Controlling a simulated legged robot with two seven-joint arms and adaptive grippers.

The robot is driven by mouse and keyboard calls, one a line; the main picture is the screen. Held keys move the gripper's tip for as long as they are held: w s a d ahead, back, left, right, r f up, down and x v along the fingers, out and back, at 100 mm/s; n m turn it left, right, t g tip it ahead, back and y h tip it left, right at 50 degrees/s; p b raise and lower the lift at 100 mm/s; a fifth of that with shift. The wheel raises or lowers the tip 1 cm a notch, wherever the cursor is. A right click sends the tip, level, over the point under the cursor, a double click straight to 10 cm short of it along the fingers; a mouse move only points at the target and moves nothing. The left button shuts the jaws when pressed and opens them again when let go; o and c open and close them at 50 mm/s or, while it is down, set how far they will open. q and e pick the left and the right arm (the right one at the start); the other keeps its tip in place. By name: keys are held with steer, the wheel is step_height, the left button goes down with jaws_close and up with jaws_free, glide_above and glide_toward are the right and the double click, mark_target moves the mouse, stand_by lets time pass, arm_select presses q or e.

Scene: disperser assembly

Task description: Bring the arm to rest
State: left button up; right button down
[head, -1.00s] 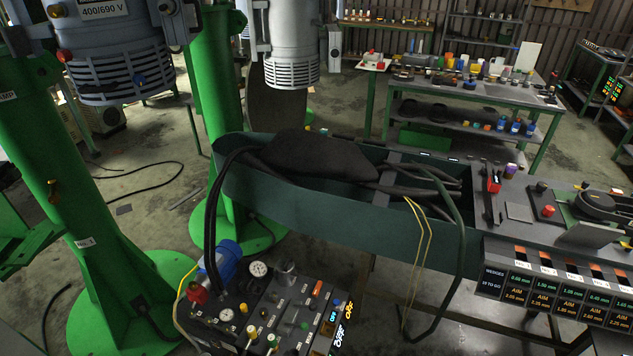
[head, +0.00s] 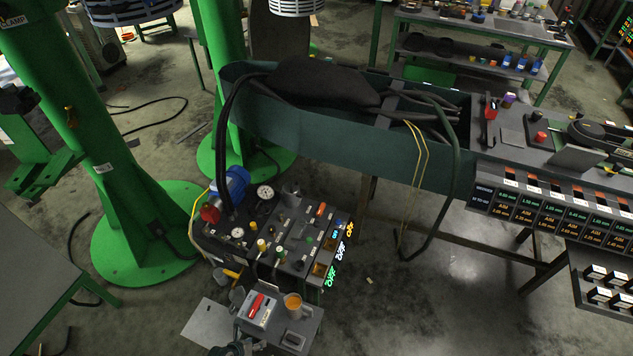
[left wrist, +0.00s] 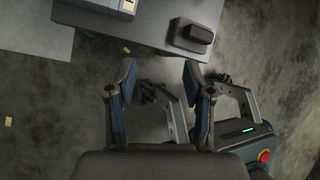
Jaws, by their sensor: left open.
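My left gripper (head: 236,344) shows at the bottom edge of the head view, small and partly cut off, close to the left of a small grey stand. In the left wrist view its two fingers (left wrist: 160,82) are spread apart with nothing between them. The gap shows concrete floor and the edge of the grey stand (left wrist: 150,22), with a dark block (left wrist: 190,35) on top beyond the fingertips. My right gripper is not in view.
A green column (head: 85,100) stands left. A dark green trough (head: 330,140) lies beyond.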

arm_select(q)
step_height(320, 180, up, 6)
steer(key=w+d+n+t+y, duration=0.25)
steer(key=n+t, duration=0.25)
steer(key=n, duration=1)
steer(key=s+a+f+n+g+y, duration=0.35)
steer(key=s+n, duration=0.45)
steer(key=n, duration=0.4)
steer(key=s+d+f+n+g+h, duration=0.1)
steer(key=s+d+f+n+g, duration=0.1)
steer(key=s, duration=0.4)
steer(key=s+d+f+n+g+h+p, duration=0.1)
steer(key=s+d+f+n+g, duration=0.1)
steer(key=s+d+n+g, duration=0.1)
steer(key=s+n, duration=0.1)
steer(key=s, duration=0.1)
steer(key=shift+s+d+n+h, duration=0.15)
steer(key=shift+s+n+h, duration=0.15)
steer(key=shift+s+n, duration=0.1)
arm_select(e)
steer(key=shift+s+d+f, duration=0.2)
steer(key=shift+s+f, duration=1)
